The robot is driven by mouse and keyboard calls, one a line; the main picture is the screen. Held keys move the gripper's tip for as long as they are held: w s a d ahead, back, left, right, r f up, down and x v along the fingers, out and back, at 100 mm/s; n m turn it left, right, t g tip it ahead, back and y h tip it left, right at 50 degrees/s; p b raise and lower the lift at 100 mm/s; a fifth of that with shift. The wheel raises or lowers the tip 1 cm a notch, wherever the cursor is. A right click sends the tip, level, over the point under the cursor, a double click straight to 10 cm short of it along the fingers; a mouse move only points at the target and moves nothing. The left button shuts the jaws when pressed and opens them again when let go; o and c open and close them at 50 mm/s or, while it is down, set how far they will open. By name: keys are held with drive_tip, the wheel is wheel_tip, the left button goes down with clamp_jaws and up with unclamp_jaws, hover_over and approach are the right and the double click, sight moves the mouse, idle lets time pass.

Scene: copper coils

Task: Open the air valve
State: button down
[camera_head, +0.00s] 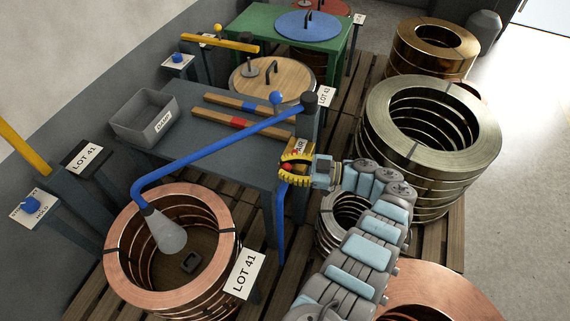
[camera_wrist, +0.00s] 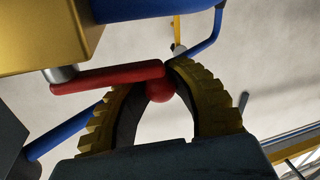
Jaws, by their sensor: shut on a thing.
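The air valve is a yellow block with an AIR label (camera_head: 299,146), below the post at the table's right end. In the wrist view, the valve's gold-yellow body (camera_wrist: 45,35) is at upper left. Its red lever (camera_wrist: 105,78) runs rightward from a metal stem, with a red ball (camera_wrist: 160,90) at its end. My gripper (camera_head: 287,170) is at the valve, its yellow-ribbed fingers (camera_wrist: 152,80) curved around the lever's end. It is shut on the lever, with the ball between the fingers. The fingers hide part of the lever in the head view.
A blue pipe (camera_head: 215,152) crosses above the grey table (camera_head: 210,145) to a nozzle (camera_head: 166,231) over a copper coil (camera_head: 120,250). A grey bin (camera_head: 145,118) stands on the table. A silvery coil stack (camera_head: 432,120) stands right of my arm. Floor at far right is clear.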

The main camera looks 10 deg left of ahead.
drive_tip(key=shift+d+r, duration=0.15)
drive_tip(key=shift+r, duration=0.05)
drive_tip(key=c, duration=1.3)
unclamp_jaws()
drive_tip(key=o, duration=0.5)
drive_tip(key=shift+d+f, duration=0.1)
drive_tip(key=shift+d, duration=0.25)
drive_tip(key=shift+a, duration=0.25)
drive_tip(key=shift+w+r, duration=0.15)
drive_tip(key=shift+r, duration=0.35)
wheel_tip(320, 180, up, 9)
